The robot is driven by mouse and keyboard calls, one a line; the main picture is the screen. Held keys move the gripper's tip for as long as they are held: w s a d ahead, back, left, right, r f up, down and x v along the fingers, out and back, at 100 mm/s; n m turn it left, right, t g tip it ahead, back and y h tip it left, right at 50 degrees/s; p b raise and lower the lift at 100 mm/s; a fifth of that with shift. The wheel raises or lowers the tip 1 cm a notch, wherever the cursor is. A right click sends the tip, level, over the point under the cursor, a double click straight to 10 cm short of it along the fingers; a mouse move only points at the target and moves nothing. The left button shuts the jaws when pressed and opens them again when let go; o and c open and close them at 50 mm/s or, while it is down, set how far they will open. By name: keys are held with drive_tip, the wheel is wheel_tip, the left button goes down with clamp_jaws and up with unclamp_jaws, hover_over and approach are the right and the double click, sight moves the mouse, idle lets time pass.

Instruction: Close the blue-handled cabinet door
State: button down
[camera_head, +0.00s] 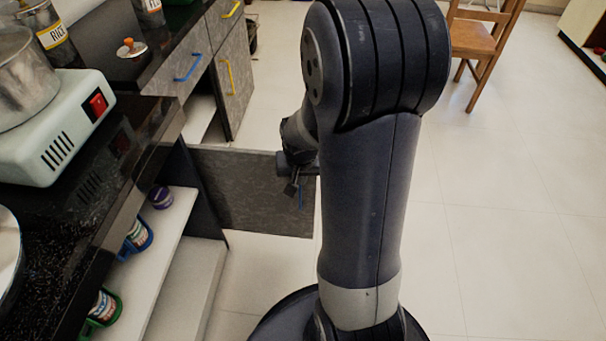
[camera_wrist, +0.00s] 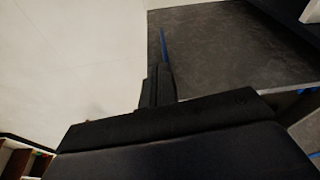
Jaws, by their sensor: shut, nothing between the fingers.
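The cabinet door (camera_head: 245,195) is a dark grey panel that stands swung out wide from the lower cabinet on the left. Its blue handle (camera_head: 301,196) is near its free edge, partly behind my gripper. My gripper (camera_head: 291,189) is shut and empty, at the door's free end by the handle. In the wrist view the shut fingers (camera_wrist: 157,86) point toward the blue handle (camera_wrist: 163,46), close to the door panel (camera_wrist: 225,50). Whether they touch the door, I cannot tell. My arm hides part of the floor beyond it.
Open shelves (camera_head: 165,250) hold several jars and mugs. A dark counter (camera_head: 95,185) carries a white appliance (camera_head: 60,130) with a pot. Another unit with a blue handle (camera_head: 187,67) and yellow handles stands behind. A wooden chair (camera_head: 476,40) is far back; the tiled floor right is clear.

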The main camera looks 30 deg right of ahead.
drive_tip(key=w+d+f+b, duration=0.2)
drive_tip(key=w+f, duration=0.2)
drive_tip(key=f, duration=0.2)
drive_tip(key=shift+w+f, duration=0.3)
drive_tip(key=shift+w, duration=0.05)
drive_tip(key=shift+d, duration=0.15)
